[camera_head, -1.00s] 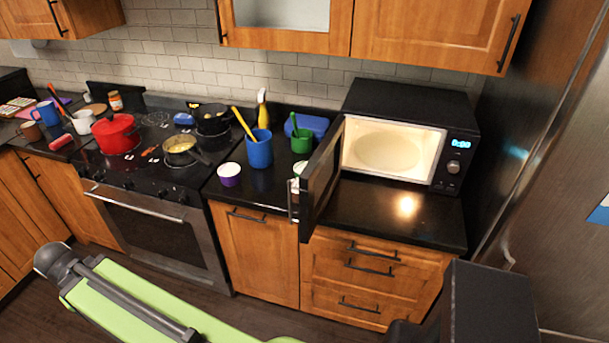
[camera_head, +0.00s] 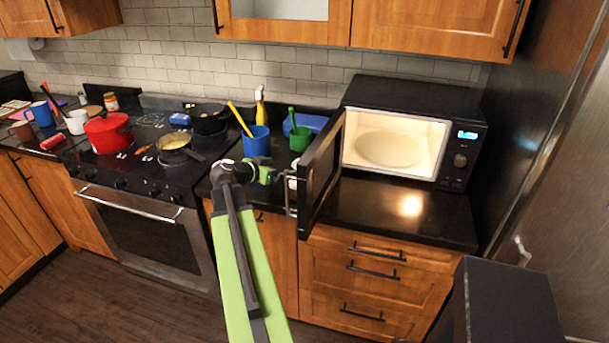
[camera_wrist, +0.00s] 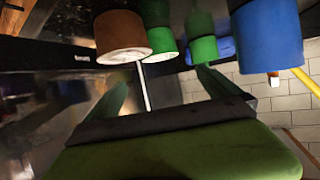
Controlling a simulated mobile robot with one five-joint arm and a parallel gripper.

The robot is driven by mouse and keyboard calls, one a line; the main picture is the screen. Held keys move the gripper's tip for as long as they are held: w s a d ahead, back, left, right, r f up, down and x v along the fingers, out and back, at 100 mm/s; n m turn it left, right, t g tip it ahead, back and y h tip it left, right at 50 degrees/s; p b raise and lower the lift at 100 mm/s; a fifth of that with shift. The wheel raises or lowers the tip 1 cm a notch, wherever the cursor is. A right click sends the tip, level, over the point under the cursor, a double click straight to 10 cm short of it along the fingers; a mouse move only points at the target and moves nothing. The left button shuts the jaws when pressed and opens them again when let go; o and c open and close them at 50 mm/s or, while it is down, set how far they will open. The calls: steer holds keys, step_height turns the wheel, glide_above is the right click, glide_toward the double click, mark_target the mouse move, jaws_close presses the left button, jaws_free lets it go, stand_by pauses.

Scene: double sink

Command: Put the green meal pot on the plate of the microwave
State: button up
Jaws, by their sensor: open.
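A green pot (camera_head: 300,139) with a green utensil stands on the counter left of the open microwave. In the wrist view, tilted nearly upside down, two green containers (camera_wrist: 157,38) (camera_wrist: 203,47) show at the top; I cannot tell which is the meal pot.
The microwave door (camera_head: 322,170) juts out close right of my gripper. A blue container (camera_head: 256,142) with a yellow utensil stands nearby, and a brown pot (camera_wrist: 121,36) shows in the wrist view. Counter before the microwave (camera_head: 385,215) is clear.

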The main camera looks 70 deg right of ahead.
mark_target(293, 165)
steer(key=b+x, duration=0.2)
steer(key=x, duration=0.6)
steer(key=b+x, duration=0.1)
steer(key=x, duration=0.1)
steer(key=b+x, duration=0.1)
steer(key=x, duration=0.2)
steer(key=shift+w+f+b, duration=0.15)
steer(key=shift+f+b, duration=0.25)
steer(key=shift+a+r, duration=0.1)
steer(key=shift+r, duration=0.05)
steer(key=shift+c, duration=0.6)
steer(key=c, duration=1.8)
step_height(293, 165, up, 10)
steer(key=p, duration=1)
